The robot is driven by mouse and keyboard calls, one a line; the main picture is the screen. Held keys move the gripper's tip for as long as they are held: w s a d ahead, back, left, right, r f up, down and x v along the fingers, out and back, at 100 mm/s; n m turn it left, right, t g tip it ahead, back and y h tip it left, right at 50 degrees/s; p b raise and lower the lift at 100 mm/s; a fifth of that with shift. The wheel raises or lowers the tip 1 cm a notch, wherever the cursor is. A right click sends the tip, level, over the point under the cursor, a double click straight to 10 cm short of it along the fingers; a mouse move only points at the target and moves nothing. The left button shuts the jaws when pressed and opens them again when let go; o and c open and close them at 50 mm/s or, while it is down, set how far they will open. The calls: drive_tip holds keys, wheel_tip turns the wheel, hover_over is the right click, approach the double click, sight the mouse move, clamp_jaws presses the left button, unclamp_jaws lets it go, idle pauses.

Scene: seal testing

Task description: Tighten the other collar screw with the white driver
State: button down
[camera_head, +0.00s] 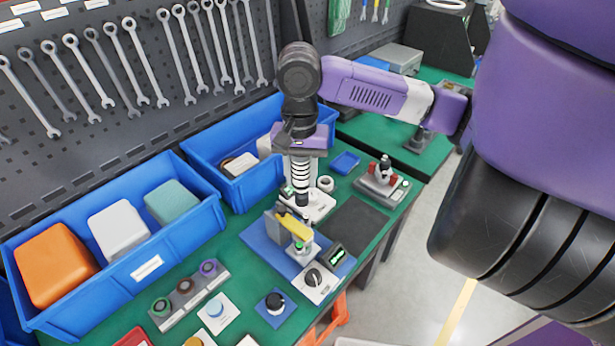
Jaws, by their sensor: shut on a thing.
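My gripper (299,152) points straight down over the bench, shut on the white driver (301,177). The driver's white, dark-ringed handle hangs upright below the jaws. Its lower end is above or at a small fixture on a blue plate (262,246); I cannot tell whether it touches. The fixture carries a yellow lever-like piece (295,227) and a grey block (275,222). The collar and its screws are too small or hidden to make out.
A blue bin (150,268) with orange, white and teal blocks stands left; another blue bin (240,188) is behind the gripper. A red-and-grey device (382,183) stands right. A knob box (316,282) is in front. Wrenches hang behind. A dark mat (355,224) is clear.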

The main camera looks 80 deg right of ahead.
sight(306, 197)
drive_tip(key=shift+s+d+m, duration=0.3)
drive_tip(key=shift+s+d, duration=0.05)
drive_tip(key=shift+s+d+f+b, duration=0.1)
drive_tip(key=shift+f+b, duration=0.3)
wheel_tip(306, 197, down, 4)
drive_tip(key=b, duration=0.4)
drive_tip(key=shift+f, duration=0.1)
drive_tip(key=shift+f+b, duration=0.7)
drive_tip(key=shift+f, duration=0.4)
idle(0.9)
drive_tip(key=shift+f+p, duration=0.45)
drive_tip(key=shift+p, duration=0.25)
idle(3.3)
drive_tip(key=shift+r, duration=0.15)
